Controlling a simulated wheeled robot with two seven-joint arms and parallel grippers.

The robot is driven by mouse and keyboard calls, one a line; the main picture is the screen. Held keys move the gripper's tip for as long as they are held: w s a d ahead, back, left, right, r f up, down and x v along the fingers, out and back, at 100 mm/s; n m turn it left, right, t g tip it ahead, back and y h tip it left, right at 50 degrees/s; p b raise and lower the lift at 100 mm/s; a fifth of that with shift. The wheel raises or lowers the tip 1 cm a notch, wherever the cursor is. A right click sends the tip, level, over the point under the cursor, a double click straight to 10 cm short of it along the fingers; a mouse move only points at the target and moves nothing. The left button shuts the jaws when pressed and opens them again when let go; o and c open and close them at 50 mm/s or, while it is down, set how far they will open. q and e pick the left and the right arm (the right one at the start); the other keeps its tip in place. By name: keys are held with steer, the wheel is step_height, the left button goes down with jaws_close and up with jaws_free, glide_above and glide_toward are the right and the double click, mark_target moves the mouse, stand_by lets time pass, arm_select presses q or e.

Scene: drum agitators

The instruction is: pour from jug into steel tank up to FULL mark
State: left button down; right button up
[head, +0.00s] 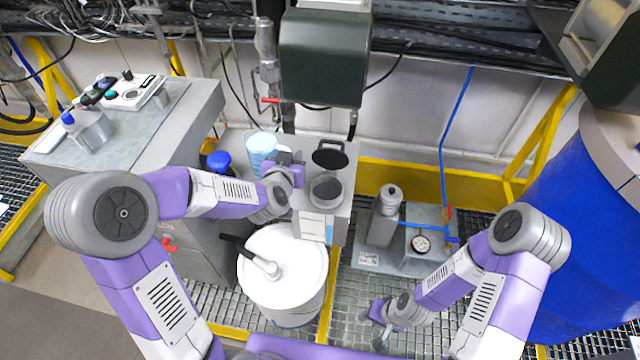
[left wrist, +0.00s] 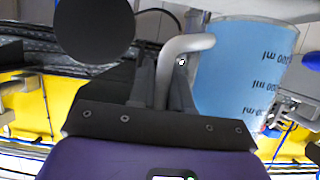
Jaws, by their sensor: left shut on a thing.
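The jug (head: 262,143) is a translucent light-blue vessel, roughly upright, left of the tank's openings in the head view. In the left wrist view the jug (left wrist: 240,70) shows ml markings and a pale handle. My left gripper (head: 290,162) is shut on that handle; its dark fingers (left wrist: 175,85) show on either side of it. The steel tank (head: 313,222) is a grey box with a round dark fill opening (head: 326,191) and a pale front panel with a blue strip. The FULL mark is not readable. My right gripper (head: 373,328) appears empty and open, low over the grating.
A white lidded drum (head: 283,268) stands in front of the tank. A grey cabinet (head: 190,135) is at left, a pump unit (head: 385,222) at right, and a blue drum (head: 590,215) far right. A dark green box (head: 324,58) hangs above the tank.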

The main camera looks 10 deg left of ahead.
arm_select(q)
steer(key=s+d+f+m+g+h+b, duration=0.1)
steer(key=s+d+m+h+b, duration=0.1)
steer(key=d, duration=0.7)
steer(key=s+d+f+m+h+b, duration=0.2)
steer(key=s+d+m+h+b, duration=0.1)
steer(key=d, duration=0.7)
steer(key=shift+s+d+m+g+h+b, duration=0.35)
steer(key=shift+s+h+b, duration=0.3)
steer(key=shift+b, duration=0.4)
steer(key=shift+a+r, duration=0.15)
steer(key=shift+s+d+r+n+g+h, duration=0.1)
steer(key=shift+r+n+g+h, duration=0.2)
steer(key=shift+r+n, duration=0.35)
steer(key=shift+s+d+r+n+g+h, duration=0.1)
steer(key=shift+r+n+g+h, duration=0.2)
steer(key=shift+r, duration=0.5)
steer(key=shift+r, duration=0.15)
steer(key=shift+r+n+h+p, duration=0.3)
steer(key=shift+r+n, duration=0.1)
steer(key=shift+r, duration=0.2)
steer(key=shift+w+f+g+p, duration=0.1)
steer(key=shift+f+g+p, duration=0.05)
steer(key=shift+g+p, duration=0.15)
